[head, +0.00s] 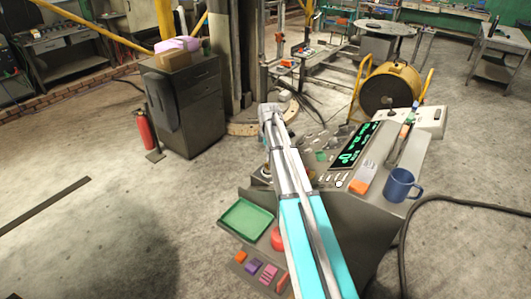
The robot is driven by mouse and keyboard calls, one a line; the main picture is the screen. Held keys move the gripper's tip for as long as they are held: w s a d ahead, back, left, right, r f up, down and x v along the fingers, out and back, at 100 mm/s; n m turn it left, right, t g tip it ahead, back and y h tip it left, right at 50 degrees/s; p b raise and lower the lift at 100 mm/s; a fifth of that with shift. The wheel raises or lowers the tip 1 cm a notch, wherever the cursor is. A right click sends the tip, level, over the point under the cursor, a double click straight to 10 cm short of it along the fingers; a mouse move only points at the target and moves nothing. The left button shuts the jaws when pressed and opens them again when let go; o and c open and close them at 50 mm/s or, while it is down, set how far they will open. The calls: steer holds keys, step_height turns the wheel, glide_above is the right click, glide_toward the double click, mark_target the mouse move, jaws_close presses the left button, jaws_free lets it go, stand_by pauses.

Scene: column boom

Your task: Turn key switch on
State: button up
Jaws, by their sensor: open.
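A sloped grey control console (405,165) stands in the middle right, with a dark screen (358,148) of bright green figures. Small switches and knobs (322,140) sit on the panel left of the screen. They are too small to tell which is the key switch or how it is turned. My grey and cyan arm rises from the bottom and crosses the left part of the console, covering part of the panel. I cannot make out my gripper or its fingers; the end of the arm is hidden or too small to tell.
A cabinet (190,105), fire extinguisher (144,130) and yellow reel (391,87) stand behind. Floor at left is mostly clear.

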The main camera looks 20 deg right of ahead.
steer(key=shift+r+p, duration=3.2)
steer(key=shift+r, duration=0.3)
steer(key=s+a+f+m+b, duration=0.7)
steer(key=s+f+b, duration=0.3)
steer(key=s, duration=0.3)
steer(key=s+a+f+m+b, duration=0.7)
steer(key=s+a+f+b, duration=0.1)
steer(key=s+f+b, duration=0.3)
steer(key=shift+s+a+f+b, duration=0.3)
steer(key=shift+s+f, duration=0.05)
steer(key=shift+s, duration=0.5)
steer(key=shift+w+r, duration=0.1)
step_height(320, 180, up, 22)
steer(key=n+p, duration=0.6)
steer(key=p, duration=1.6)
glide_above(268, 163)
steer(key=shift+r, duration=0.1)
steer(key=shift+f, duration=0.25)
step_height(268, 163, down, 13)
steer(key=b, duration=1.3)
steer(key=shift+f+b, duration=0.15)
steer(key=shift+b, duration=0.15)
